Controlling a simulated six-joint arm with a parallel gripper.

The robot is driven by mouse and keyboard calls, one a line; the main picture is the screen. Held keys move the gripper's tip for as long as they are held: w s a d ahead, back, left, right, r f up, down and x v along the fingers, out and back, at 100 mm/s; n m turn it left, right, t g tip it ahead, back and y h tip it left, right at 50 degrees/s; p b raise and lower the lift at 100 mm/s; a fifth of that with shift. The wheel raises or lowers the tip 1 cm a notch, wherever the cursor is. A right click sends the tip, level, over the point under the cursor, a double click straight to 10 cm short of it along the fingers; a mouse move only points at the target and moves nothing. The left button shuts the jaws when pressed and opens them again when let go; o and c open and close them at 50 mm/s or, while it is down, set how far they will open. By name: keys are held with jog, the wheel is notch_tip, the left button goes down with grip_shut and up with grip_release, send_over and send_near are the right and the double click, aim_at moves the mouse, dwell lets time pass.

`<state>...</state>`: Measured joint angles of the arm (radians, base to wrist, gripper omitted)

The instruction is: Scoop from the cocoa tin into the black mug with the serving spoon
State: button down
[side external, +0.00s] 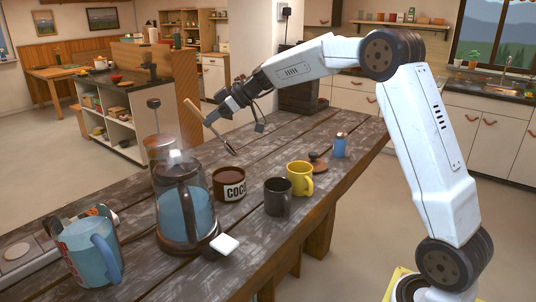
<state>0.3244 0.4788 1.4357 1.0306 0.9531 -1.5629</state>
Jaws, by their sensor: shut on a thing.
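The cocoa tin (236,191), brown with a pale label reading COCO, stands open-topped on the wooden table. The black mug (278,201) stands upright just right of the tin, apart from it. My gripper (213,116) is shut on the serving spoon (219,136), above and behind the tin. The spoon is tilted, its handle end up to the left and its bowl end down to the right. The bowl end shows over the tin's far rim, apparently above it. I cannot tell whether the bowl holds any cocoa. The insides of tin and mug are mostly hidden.
A yellow mug (300,179) stands close behind the black mug. A brown lid (318,163) and a blue shaker (339,147) are farther right.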

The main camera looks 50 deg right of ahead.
notch_tip(320, 180, down, 11)
jog(key=shift+f, duration=0.2)
dwell(1.1)
dwell(0.6)
jog(key=shift+w+a, duration=0.45)
jog(key=shift+w, duration=0.1)
jog(key=shift+s+d, duration=0.1)
jog(key=shift+s+d, duration=0.45)
jog(key=shift+s, duration=0.05)
jog(key=shift+w+a, duration=0.1)
